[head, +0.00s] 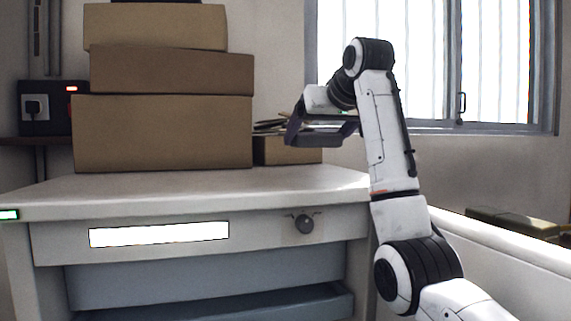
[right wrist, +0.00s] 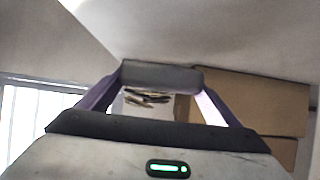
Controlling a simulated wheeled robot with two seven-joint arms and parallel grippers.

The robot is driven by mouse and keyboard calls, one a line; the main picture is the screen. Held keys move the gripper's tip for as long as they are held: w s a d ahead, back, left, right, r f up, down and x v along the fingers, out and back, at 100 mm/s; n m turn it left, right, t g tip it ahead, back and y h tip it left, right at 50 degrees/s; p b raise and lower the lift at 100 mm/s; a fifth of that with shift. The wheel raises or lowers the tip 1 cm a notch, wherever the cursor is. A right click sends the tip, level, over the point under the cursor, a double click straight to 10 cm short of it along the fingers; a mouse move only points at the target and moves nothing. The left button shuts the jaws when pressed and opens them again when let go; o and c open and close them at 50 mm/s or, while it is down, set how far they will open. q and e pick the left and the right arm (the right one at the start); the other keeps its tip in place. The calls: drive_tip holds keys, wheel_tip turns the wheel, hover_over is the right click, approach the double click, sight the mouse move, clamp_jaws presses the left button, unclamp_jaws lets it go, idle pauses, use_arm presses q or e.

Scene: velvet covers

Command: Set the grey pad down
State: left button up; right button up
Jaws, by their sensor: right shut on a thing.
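The grey pad (head: 326,139) is in my right gripper (head: 298,132), held in the air near the back right of the white cabinet top (head: 200,187). In the right wrist view the pad (right wrist: 162,76) shows as a dark grey slab between the two purple fingers of the right gripper (right wrist: 160,88). The fingers are shut on it. In the head view one purple finger covers the pad's left end. My left gripper is not in view.
Several cardboard boxes (head: 165,132) are stacked at the left back of the cabinet top. A smaller box (head: 280,155) with papers stands behind the pad. The front of the top is clear. A window (head: 430,70) is behind my arm.

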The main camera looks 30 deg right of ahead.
sight(316, 178)
drive_tip(key=shift+f, duration=3.2)
drive_tip(key=shift+c, duration=0.2)
drive_tip(key=shift+f, duration=0.2)
drive_tip(key=o, duration=1.1)
drive_tip(key=shift+r, duration=0.1)
